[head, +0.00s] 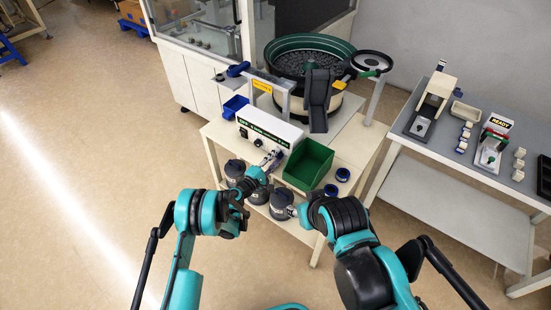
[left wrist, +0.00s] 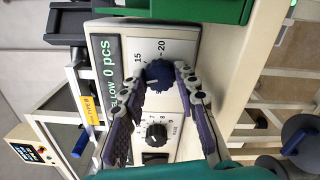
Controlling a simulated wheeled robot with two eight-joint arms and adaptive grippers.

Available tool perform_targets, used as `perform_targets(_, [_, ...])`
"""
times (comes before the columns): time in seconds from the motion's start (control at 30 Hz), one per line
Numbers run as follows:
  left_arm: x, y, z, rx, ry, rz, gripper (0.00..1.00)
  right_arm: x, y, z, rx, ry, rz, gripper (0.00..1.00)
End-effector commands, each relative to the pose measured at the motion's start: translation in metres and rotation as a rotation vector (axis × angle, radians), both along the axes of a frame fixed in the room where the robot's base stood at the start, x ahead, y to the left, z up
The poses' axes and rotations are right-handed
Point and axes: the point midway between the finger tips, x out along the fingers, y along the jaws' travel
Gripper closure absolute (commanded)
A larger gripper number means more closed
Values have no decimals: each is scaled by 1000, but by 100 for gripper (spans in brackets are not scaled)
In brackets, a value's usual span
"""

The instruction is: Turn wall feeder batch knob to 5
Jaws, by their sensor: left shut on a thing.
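The white controller box (head: 293,133) stands on the small table below the green-rimmed bowl feeder (head: 337,47). In the left wrist view its panel (left wrist: 180,47) carries a green display (left wrist: 107,72) reading "YELLOW 0 pcs". A blue knob (left wrist: 158,74) sits by a scale with 15 and 20 readable; the rest of the scale is hidden. A black knob (left wrist: 156,132) with smaller numbers is beside it. My left gripper (head: 272,160) is at the panel, its fingers shut on the blue knob from both sides. My right gripper (head: 291,211) is low near the grey pots; its fingers are unclear.
A green bin (head: 309,165) stands just right of the box, a blue bin (head: 235,106) to its left. Several grey pots (head: 235,169) stand in front. A grey side table (head: 460,172) with small devices is at the right. The floor at left is clear.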

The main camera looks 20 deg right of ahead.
Motion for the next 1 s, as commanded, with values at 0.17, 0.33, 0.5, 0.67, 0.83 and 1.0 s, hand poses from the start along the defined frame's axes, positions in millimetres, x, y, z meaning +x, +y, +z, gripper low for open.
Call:
perform_targets(0.17, [1,0,0,-104,132,2,99,0,0,0,0,0,0,60])
perform_targets(0.33, [1,0,0,-203,259,2,99,0,0,0,0,0,0,60])
perform_targets(0.5, [1,0,0,-302,386,2,99,0,0,0,0,0,0,60])
perform_targets(0.67, [1,0,0,-396,506,2,99,0,0,0,0,0,0,60])
perform_targets(0.83, [1,0,0,-495,632,2,99,0,0,0,0,0,0,60])
perform_targets(1.0, [1,0,0,-590,755,2,99,0,0,0,0,0,0,60])
